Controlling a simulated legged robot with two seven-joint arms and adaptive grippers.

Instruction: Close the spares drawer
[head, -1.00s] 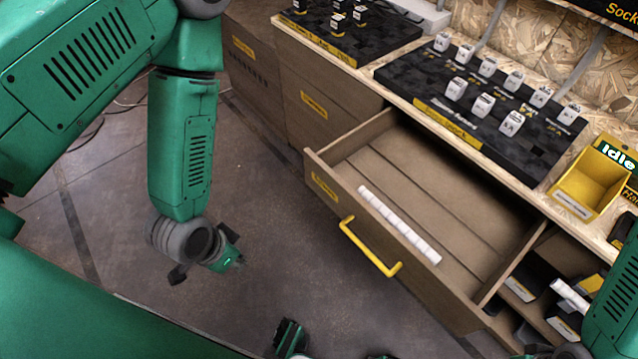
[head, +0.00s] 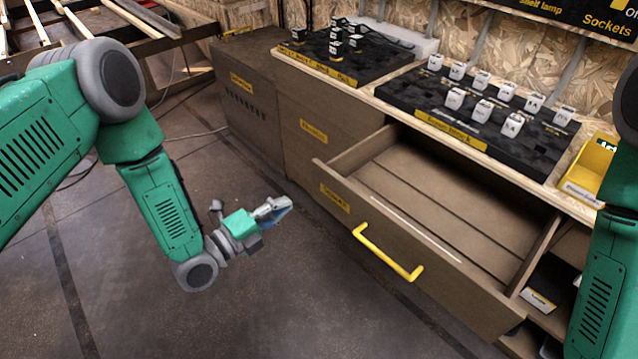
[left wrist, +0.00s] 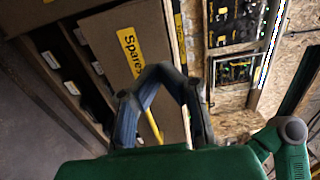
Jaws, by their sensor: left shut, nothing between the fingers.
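The spares drawer (head: 345,205) stands pulled well out of the wooden bench in the head view. It has a yellow label (head: 334,198) and a yellow bar handle (head: 388,252) on its front. The label reads "Spares" in the left wrist view (left wrist: 131,53). My left gripper (head: 283,207) is shut and empty, left of the drawer front and apart from it. In the left wrist view its dark fingers (left wrist: 160,75) partly cover the drawer front, and part of the handle (left wrist: 153,126) shows between them. My right gripper is out of view; only my right arm shows at the right edge.
Black trays with several white-topped pieces (head: 475,110) and a yellow bin (head: 590,178) sit on the bench. The floor before the drawer is clear.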

